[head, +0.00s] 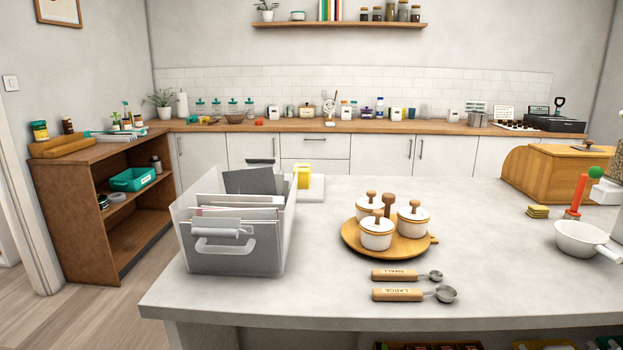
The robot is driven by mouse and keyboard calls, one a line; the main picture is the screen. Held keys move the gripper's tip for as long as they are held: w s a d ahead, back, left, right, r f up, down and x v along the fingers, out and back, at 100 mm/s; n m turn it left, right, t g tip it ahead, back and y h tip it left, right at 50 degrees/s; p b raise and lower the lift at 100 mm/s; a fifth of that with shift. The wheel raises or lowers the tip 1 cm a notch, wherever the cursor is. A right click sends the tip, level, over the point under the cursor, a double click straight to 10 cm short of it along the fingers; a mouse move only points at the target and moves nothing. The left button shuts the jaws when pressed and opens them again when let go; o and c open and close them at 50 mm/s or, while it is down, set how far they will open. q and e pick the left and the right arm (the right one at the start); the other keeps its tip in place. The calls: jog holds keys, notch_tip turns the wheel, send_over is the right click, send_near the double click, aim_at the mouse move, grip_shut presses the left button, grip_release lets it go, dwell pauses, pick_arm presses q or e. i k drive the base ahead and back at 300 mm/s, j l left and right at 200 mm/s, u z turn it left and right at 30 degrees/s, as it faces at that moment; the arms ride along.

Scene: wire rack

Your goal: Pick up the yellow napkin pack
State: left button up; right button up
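A small upright yellow pack (304,170) stands behind the grey file box, at or on a white slab (316,188) on the grey island counter. Its lower left is close to the box's edge in the picture. A second yellow item, a small flat stack with dark layers (538,211), lies at the right of the counter. I cannot tell for sure which of these is the napkin pack. Neither of my grippers is in view.
The file box (232,258) holds folders at the counter's left. A round wooden board (352,244) with lidded white pots, two measuring spoons (398,275), a white saucepan (578,240) and a wooden bread box (550,178) share the counter. The front right middle is clear.

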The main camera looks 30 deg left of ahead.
aim_at(305, 169)
jog(key=j+u, duration=0.1)
jog(key=u, duration=0.8)
jog(key=i+j+u, duration=0.1)
jog(key=j+u, duration=0.15)
jog(key=j, duration=0.15)
jog(key=i+j+u, duration=0.25)
jog(key=j+u, duration=0.25)
jog(key=j, duration=0.25)
jog(key=i+j+u, duration=0.75)
jog(key=i+z, duration=0.15)
jog(key=i, duration=0.3)
jog(key=i+j+z, duration=0.1)
jog(key=i, duration=0.3)
jog(key=i+j+z, duration=0.15)
jog(key=i, duration=0.3)
jog(key=i+z, duration=0.35)
jog(key=i, duration=0.15)
jog(key=i+j+z, duration=0.15)
jog(key=i+z, duration=0.25)
jog(key=i, duration=0.1)
